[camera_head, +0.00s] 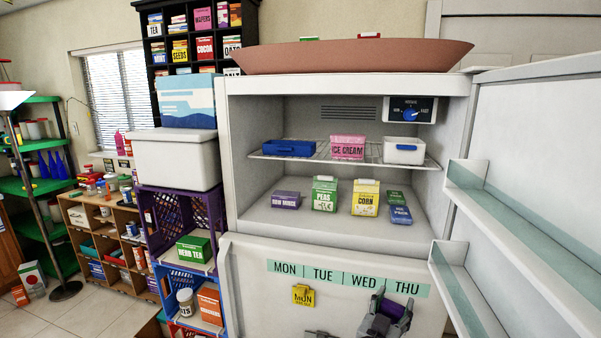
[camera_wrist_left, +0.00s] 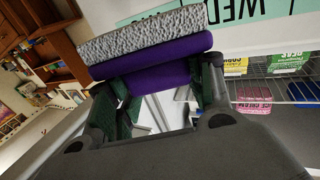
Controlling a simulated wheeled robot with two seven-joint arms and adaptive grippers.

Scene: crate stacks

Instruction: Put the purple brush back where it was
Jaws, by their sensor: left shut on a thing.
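My left gripper (camera_head: 386,312) is at the bottom of the head view, in front of the lower fridge door (camera_head: 262,312) and below the weekday strip (camera_head: 345,277). In the left wrist view, the left gripper (camera_wrist_left: 160,88) is shut on the purple brush (camera_wrist_left: 155,62). The brush has a purple body and a speckled grey pad, which faces away from the gripper. Part of the brush's body is hidden between the fingers. In the head view the brush is hard to tell from the gripper. My right gripper does not show clearly.
The freezer above is open, with boxes and tubs inside. Its open door (camera_head: 545,150) with shelves stands at the right. Stacked crates (camera_head: 180,215) stand close at the left of the fridge.

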